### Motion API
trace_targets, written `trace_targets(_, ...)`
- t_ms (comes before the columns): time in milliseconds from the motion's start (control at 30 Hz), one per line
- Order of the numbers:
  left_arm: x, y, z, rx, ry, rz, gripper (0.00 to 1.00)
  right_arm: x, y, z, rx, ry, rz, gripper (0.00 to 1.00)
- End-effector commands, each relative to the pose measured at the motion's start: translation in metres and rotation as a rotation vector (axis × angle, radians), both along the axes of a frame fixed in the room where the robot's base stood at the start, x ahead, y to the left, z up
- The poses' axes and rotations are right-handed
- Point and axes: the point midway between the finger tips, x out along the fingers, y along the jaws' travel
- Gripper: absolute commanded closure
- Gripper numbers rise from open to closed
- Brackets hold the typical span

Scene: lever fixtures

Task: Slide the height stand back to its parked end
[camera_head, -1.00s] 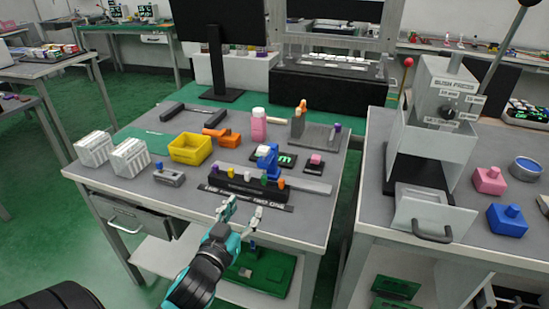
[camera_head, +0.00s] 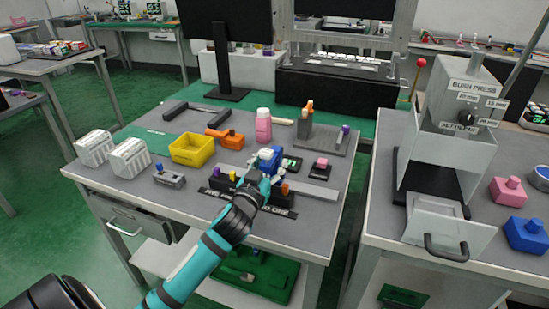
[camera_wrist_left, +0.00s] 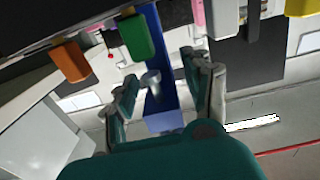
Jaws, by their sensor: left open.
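The height stand appears to be the blue upright (camera_head: 268,157) on a light grey rail (camera_head: 318,192) near the table's middle. In the left wrist view, the blue column (camera_wrist_left: 161,50) runs between the fingers, with a silver knob (camera_wrist_left: 151,80) on it. My left gripper (camera_head: 266,174) reaches over the black peg block from the front and hides part of the stand's base. In the left wrist view my left gripper (camera_wrist_left: 165,85) is open, its fingers on either side of the column; contact cannot be told. My right gripper is out of view.
The black block (camera_head: 219,184) with coloured pegs stands in front of the rail; green (camera_wrist_left: 137,38) and orange (camera_wrist_left: 70,62) pegs are close to my fingers. A pink-topped block (camera_head: 320,168), yellow bin (camera_head: 191,150) and pink bottle (camera_head: 263,125) are nearby.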

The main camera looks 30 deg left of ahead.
Motion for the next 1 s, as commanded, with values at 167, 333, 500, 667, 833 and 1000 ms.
trace_targets(167, 0.022, 0.005, 0.000, 0.000, -0.002, -0.001, 0.50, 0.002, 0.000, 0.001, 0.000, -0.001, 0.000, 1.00)
trace_targets(333, 0.028, 0.007, 0.000, 0.000, -0.001, 0.000, 0.50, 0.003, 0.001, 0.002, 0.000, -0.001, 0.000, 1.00)
trace_targets(500, 0.029, 0.007, 0.000, 0.000, -0.001, -0.001, 0.50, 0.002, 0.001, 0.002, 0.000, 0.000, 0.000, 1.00)
trace_targets(667, 0.028, 0.007, 0.000, 0.000, -0.001, 0.000, 0.63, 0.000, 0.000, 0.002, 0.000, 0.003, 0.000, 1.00)
trace_targets(833, 0.028, 0.007, 0.000, 0.000, -0.001, 0.000, 0.85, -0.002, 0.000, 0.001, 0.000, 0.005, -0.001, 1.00)
trace_targets(1000, 0.028, 0.007, 0.000, 0.000, 0.000, 0.000, 1.00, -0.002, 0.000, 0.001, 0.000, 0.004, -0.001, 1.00)
